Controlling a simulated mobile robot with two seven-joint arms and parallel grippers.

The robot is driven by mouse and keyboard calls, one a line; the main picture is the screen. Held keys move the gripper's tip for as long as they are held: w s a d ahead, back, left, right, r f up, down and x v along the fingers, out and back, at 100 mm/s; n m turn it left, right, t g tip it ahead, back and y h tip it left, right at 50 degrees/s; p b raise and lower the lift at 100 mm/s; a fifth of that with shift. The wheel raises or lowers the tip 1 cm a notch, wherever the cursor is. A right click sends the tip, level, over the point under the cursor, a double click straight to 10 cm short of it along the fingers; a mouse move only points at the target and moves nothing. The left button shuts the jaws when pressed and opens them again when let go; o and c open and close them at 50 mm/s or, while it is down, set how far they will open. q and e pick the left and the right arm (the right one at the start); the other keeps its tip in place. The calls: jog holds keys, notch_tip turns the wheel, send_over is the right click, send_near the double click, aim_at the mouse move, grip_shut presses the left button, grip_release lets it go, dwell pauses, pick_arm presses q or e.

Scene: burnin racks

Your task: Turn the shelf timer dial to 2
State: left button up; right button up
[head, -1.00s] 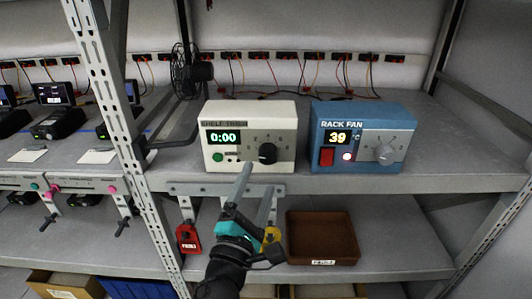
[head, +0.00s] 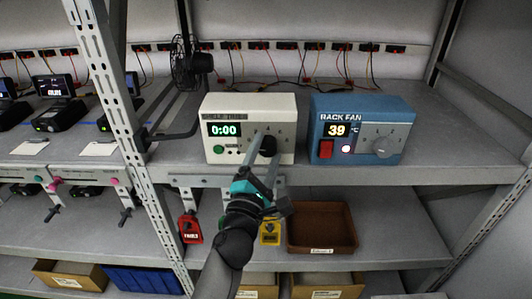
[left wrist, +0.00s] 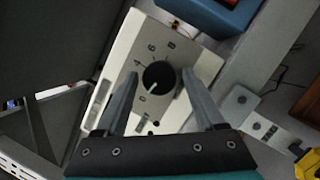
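The shelf timer (head: 231,106) is a cream box on the upper shelf, with a green display reading 0:00 and a green button. Its black dial (head: 269,146) is partly behind my left gripper in the head view. In the left wrist view the black dial (left wrist: 159,77) lies between the two fingers, with a white pointer mark at its lower left and printed numbers around it. My left gripper (head: 264,148) is open, its fingers on either side of the dial; I cannot tell if they touch it. My right gripper is not in view.
A blue rack fan box (head: 356,113) reading 39 stands just right of the timer, with a grey dial and red switch. A brown tray (head: 322,249), a red tag (head: 190,229) and a yellow tag (head: 269,232) are below the shelf edge.

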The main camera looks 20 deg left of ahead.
pick_arm(q)
grip_shut()
dwell(0.3)
jog(key=shift+r+m+p, duration=0.15)
jog(key=shift+m+p, duration=0.35)
jog(key=shift+p, duration=0.2)
jog(key=m+g+p, duration=0.1)
jog(key=m+p, duration=0.2)
jog(key=p, duration=0.1)
jog(key=m+h+p, duration=0.1)
jog(key=m+p, duration=0.2)
jog(key=p, duration=0.1)
jog(key=shift+r+g, duration=0.2)
jog(key=shift+g, duration=0.2)
jog(key=shift+a+f+m+g+p, duration=0.15)
jog(key=shift+m+g+p, duration=0.15)
jog(key=shift+m+p, duration=0.75)
jog(key=shift+n, duration=0.25)
